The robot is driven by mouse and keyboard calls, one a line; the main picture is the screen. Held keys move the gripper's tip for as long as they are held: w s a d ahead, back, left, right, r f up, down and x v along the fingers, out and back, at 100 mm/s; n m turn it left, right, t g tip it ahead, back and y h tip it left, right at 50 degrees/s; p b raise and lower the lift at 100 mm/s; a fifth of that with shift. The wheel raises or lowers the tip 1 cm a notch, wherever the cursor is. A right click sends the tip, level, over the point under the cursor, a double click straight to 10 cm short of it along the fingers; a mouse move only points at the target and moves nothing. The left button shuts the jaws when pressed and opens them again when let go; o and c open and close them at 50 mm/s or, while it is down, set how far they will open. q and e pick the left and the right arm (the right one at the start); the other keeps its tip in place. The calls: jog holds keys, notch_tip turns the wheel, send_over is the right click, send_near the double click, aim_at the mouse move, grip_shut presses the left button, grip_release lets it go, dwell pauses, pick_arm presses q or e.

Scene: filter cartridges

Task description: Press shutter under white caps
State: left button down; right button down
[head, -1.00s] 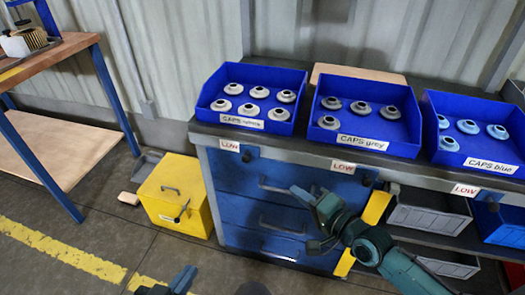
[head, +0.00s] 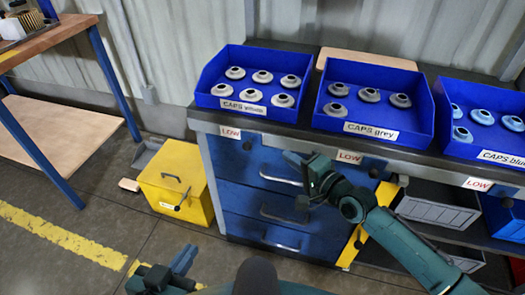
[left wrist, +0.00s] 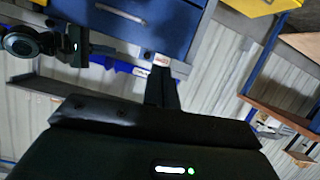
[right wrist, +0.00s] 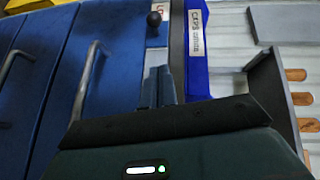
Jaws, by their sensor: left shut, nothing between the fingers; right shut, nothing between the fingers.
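The blue bin labelled CAPS white (head: 203,91) holds several white-grey caps (head: 240,92). Below it on the bench's front edge are a LOW sign (head: 229,132) and a small black knob (head: 247,145); the knob also shows in the right wrist view (right wrist: 153,19). My right gripper (head: 289,158) is shut and empty in front of the upper blue drawer, right of and slightly below that knob, apart from it. In the right wrist view its fingers (right wrist: 158,75) point toward the knob and sign. My left gripper (head: 187,258) is shut and empty, low at the front.
Bins labelled CAPS grey (head: 424,118) and CAPS blue (head: 440,120) stand to the right, each with a LOW sign and knob below. Blue drawers (head: 240,200) with handles lie under the bench. A yellow box (head: 155,190) stands on the floor. A wooden table (head: 70,35) is at left.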

aim_at(251, 142)
jog(key=b+x, duration=0.1)
jog(key=x, duration=0.5)
pick_arm(q)
jog(key=shift+s+a+r, duration=0.1)
jog(key=shift+a, duration=0.05)
pick_arm(e)
jog(key=shift+a+f, duration=0.15)
jog(key=shift+a, duration=0.75)
jog(key=shift+a+f, duration=0.2)
jog(key=shift+a, duration=0.7)
pick_arm(q)
jog(key=shift+s+r+t, duration=0.15)
jog(key=shift+r+t, duration=0.1)
jog(key=shift+t, duration=0.05)
pick_arm(e)
jog(key=a, duration=0.2)
jog(key=w+a, duration=0.1)
jog(key=a, duration=0.1)
jog(key=w+a, duration=0.1)
jog(key=a, duration=0.1)
jog(key=shift+a+r, duration=0.1)
jog(key=shift+a, duration=0.1)
jog(key=shift+r, duration=0.1)
